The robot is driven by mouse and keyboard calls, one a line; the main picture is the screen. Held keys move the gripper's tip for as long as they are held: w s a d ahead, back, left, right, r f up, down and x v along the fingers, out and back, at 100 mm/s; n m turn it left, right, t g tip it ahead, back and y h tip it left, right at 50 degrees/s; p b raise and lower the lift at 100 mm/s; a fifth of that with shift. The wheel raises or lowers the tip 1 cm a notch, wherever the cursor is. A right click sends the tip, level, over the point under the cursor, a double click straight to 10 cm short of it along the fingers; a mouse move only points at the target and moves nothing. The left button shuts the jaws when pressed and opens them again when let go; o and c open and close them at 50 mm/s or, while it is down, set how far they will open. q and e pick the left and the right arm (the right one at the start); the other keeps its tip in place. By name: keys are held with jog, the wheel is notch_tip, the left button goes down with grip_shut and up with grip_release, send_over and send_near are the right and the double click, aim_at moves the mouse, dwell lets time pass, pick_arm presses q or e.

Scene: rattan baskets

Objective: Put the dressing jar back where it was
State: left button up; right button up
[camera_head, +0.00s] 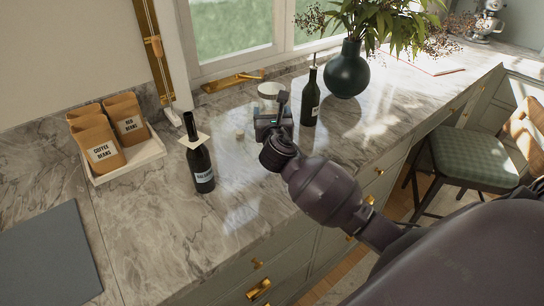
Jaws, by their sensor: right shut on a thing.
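The dressing jar (270,89) shows a pale round top just behind my right gripper; most of its body is hidden by the gripper. My right gripper (272,112) is shut on the jar, over the counter between two dark bottles. I cannot tell whether the jar touches the counter. My left gripper is not in view.
A dark balsamic bottle (201,164) with a pale card at its neck stands left of my gripper. Another dark bottle (310,99) and a green vase (346,72) stand to the right. A white tray (137,165) holds paper bags.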

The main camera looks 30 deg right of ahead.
notch_tip(320, 180, down, 10)
jog(key=shift+f+b, duration=0.15)
jog(key=shift+b, duration=0.85)
jog(key=shift+f+b, duration=0.5)
jog(key=shift+f, duration=1.35)
jog(key=shift+f, duration=0.2)
jog(key=o, duration=1.1)
jog(key=shift+r, duration=0.25)
jog(key=v, duration=1)
jog(key=shift+s+a, duration=0.15)
jog(key=shift+s, duration=0.2)
jog(key=shift+s+a, duration=0.35)
jog(key=shift+s, duration=0.2)
